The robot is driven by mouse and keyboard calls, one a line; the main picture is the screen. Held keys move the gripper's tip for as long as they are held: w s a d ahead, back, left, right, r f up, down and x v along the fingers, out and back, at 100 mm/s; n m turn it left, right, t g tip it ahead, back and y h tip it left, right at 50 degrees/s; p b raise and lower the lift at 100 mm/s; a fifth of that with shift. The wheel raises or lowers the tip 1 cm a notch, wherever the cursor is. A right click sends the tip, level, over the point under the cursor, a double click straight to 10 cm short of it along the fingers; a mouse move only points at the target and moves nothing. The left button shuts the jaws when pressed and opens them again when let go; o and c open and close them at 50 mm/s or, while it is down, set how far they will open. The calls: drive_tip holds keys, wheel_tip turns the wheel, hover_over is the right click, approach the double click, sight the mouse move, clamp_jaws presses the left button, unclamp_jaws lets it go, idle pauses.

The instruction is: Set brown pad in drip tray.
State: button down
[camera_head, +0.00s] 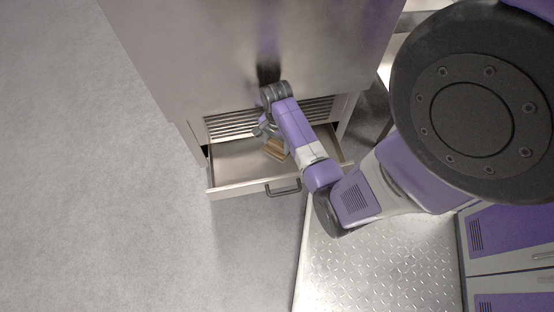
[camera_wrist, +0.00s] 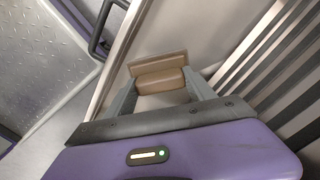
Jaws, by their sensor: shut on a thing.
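The brown pad (camera_wrist: 159,73) shows between my gripper's fingers in the wrist view, with a tan block-like face and a thinner edge behind it. My gripper (camera_wrist: 164,92) is shut on it. In the head view the pad (camera_head: 275,148) shows over the open drip tray (camera_head: 233,165), a shallow metal drawer pulled out from the cabinet, and my gripper (camera_head: 265,132) is at its upper left, partly hidden by my arm. The tray also shows in the wrist view (camera_wrist: 205,40). I cannot tell whether the pad touches the tray floor.
A large metal cabinet (camera_head: 220,50) stands above and behind the tray, with a slatted grille (camera_head: 230,125) at the tray's back. The tray's front has a dark handle (camera_head: 284,190). A diamond-plate platform (camera_head: 370,265) lies at lower right. Grey floor (camera_head: 90,200) is clear at left.

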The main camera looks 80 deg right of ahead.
wheel_tip(320, 180, down, 11)
drive_tip(key=b, duration=0.4)
drive_tip(key=shift+s+a+r, duration=0.1)
drive_tip(key=shift+r, duration=0.1)
drive_tip(key=shift+f+b, duration=0.1)
drive_tip(key=shift+b, duration=0.25)
drive_tip(key=shift+c, duration=1.6)
unclamp_jaws()
